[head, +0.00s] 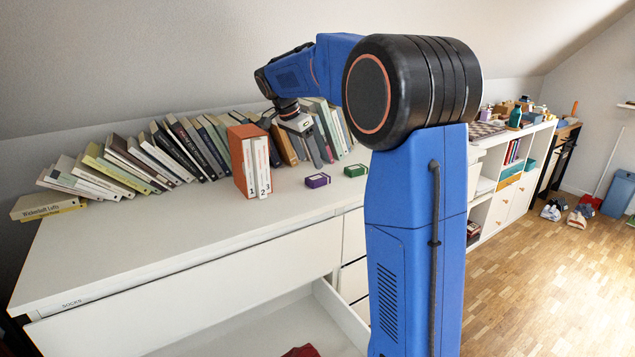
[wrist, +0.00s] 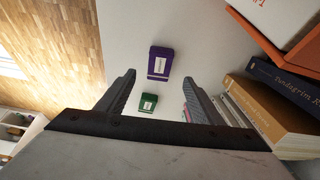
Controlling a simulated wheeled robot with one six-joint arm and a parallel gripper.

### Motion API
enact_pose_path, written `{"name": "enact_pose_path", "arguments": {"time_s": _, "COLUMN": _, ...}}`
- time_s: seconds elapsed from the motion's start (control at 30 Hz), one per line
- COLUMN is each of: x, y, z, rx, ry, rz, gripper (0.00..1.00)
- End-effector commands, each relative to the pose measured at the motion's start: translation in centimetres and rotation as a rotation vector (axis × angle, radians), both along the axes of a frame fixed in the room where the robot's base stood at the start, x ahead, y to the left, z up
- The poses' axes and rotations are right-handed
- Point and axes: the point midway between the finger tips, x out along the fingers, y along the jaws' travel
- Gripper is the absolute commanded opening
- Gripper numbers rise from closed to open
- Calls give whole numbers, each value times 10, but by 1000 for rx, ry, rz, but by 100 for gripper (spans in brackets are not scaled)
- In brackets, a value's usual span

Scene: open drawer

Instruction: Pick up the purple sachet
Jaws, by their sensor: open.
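The purple sachet (head: 317,181) is a small box-like packet with a pale label. In the wrist view the purple sachet (wrist: 160,63) shows whole, near the line between my fingertips. My gripper (head: 297,124) is above the dresser top near the row of books, higher than the sachet and apart from it. In the wrist view my gripper (wrist: 160,79) is open, with nothing between its fingers.
A green packet (head: 355,170) lies to the right of the purple one. An orange box with white numbered volumes (head: 252,160) stands to its left. Leaning books (head: 165,152) line the wall. Below, an open drawer (head: 270,325) holds something red. The dresser's front left top is clear.

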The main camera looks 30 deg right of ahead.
Motion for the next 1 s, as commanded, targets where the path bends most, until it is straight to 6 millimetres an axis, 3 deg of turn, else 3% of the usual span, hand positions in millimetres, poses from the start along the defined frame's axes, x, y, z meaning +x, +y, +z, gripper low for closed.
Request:
{"name": "enact_pose_path", "arguments": {"time_s": 0.1, "x": 0, "y": -6, "z": -14, "rx": 0, "ry": 1, "rz": 0, "gripper": 61}}
{"name": "enact_pose_path", "arguments": {"time_s": 0.47, "x": 1, "y": -14, "z": -33, "rx": 0, "ry": 2, "rz": 0, "gripper": 61}}
{"name": "enact_pose_path", "arguments": {"time_s": 0.73, "x": 2, "y": -28, "z": -65, "rx": 0, "ry": 2, "rz": 0, "gripper": 61}}
{"name": "enact_pose_path", "arguments": {"time_s": 1.0, "x": 3, "y": -30, "z": -70, "rx": 0, "ry": 0, "rz": 1, "gripper": 61}}
